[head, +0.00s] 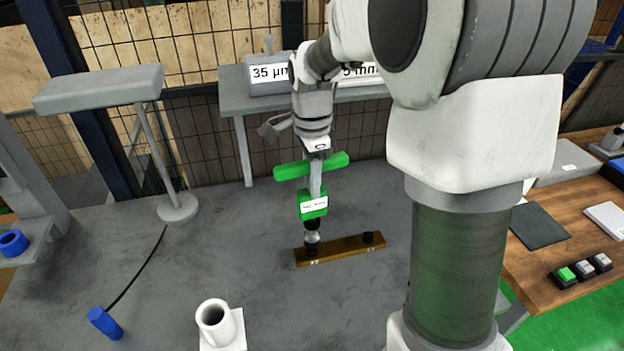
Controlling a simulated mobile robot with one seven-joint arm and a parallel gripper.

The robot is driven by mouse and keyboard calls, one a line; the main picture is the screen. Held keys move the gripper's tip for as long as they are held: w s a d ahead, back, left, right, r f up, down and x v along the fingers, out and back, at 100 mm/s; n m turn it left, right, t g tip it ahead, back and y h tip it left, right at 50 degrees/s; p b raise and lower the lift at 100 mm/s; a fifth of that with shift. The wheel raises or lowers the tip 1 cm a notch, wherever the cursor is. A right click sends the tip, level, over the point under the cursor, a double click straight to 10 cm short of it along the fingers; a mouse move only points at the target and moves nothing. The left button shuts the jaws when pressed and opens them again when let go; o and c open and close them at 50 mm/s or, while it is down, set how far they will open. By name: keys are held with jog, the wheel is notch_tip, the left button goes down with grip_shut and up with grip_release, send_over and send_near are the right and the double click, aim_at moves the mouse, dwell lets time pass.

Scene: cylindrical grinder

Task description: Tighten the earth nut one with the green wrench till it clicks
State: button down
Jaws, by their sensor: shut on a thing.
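The green wrench (313,204) is upright, with a green crossbar at its top and a small white label on its lower block. My gripper (316,158) is shut on the wrench near the crossbar. The wrench's dark and silver lower end stands over the left end of a brass-coloured bar (343,249) on the grey surface. The nut under the wrench is hidden or too small to make out. A dark nut-like piece (373,237) sits at the right end of the bar. I cannot tell which one is the earth nut one.
A blue plug (104,322) with a black cable lies front left. A grey stand (177,207) is at back left. A wooden desk (567,235) with buttons is right. My arm covers the right middle.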

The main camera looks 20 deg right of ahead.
jog(key=shift+f+b, duration=0.3)
jog(key=shift+f, duration=0.2)
jog(key=shift+f+b, duration=0.65)
jog(key=shift+f, duration=0.75)
dwell(0.5)
